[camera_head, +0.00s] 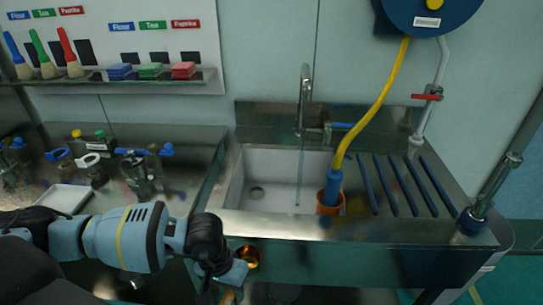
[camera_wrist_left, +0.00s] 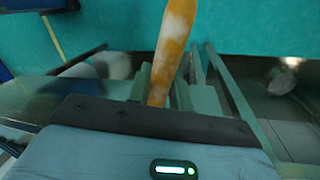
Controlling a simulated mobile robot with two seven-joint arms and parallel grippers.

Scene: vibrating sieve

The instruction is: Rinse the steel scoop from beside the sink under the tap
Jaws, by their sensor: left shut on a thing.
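My left gripper (camera_head: 224,277) is low in front of the sink's front edge, below the rim. In the left wrist view it is shut on a mottled orange and white shaft (camera_wrist_left: 172,48), like a handle, which rises between its fingers. I cannot tell for sure whether this is the scoop's handle. A shiny orange-gold round shape (camera_head: 248,257) shows beside the gripper in the head view. The steel sink (camera_head: 256,165) has a tall tap (camera_head: 306,95) at its back. A thin pale blue line like a water stream (camera_head: 299,178) runs down from the tap into the basin. My right gripper is out of view.
Blue ribs (camera_head: 411,183) cover the drainboard. Fittings (camera_head: 140,172) and a white tray (camera_head: 63,198) lie on the left bench. The basin floor looks clear.

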